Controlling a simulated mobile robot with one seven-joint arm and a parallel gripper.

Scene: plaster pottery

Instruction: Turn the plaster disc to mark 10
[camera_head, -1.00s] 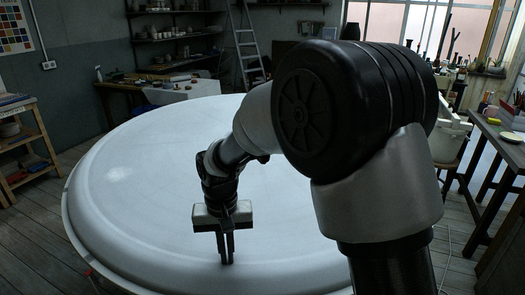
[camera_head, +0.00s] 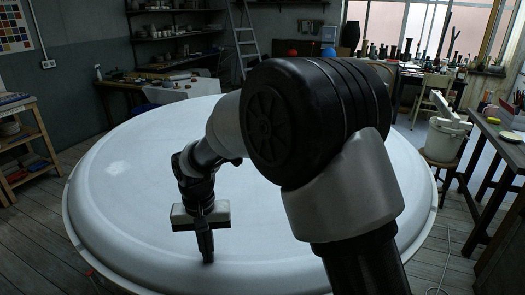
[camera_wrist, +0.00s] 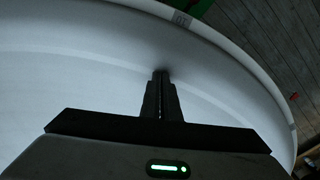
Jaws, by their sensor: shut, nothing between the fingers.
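The plaster disc (camera_head: 300,222) is large, round and white with a raised, rounded rim, and fills the middle of the head view. My gripper (camera_head: 208,258) is shut and empty, pointing down at the near part of the disc. In the wrist view the fingertips (camera_wrist: 160,72) are together at the disc's white surface (camera_wrist: 60,95), just inside the rim; I cannot tell if they touch it. A small pale mark (camera_wrist: 181,19) on the disc's outer edge seems to read 10, near a green piece (camera_wrist: 192,6). A small red tip (camera_wrist: 294,97) shows beyond the edge.
A wooden shelf (camera_head: 27,150) stands at the left and a workbench (camera_head: 495,150) at the right. A white bucket (camera_head: 446,138) sits on a stool beyond the disc. A ladder (camera_head: 243,40) leans at the back. Wooden floor surrounds the disc.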

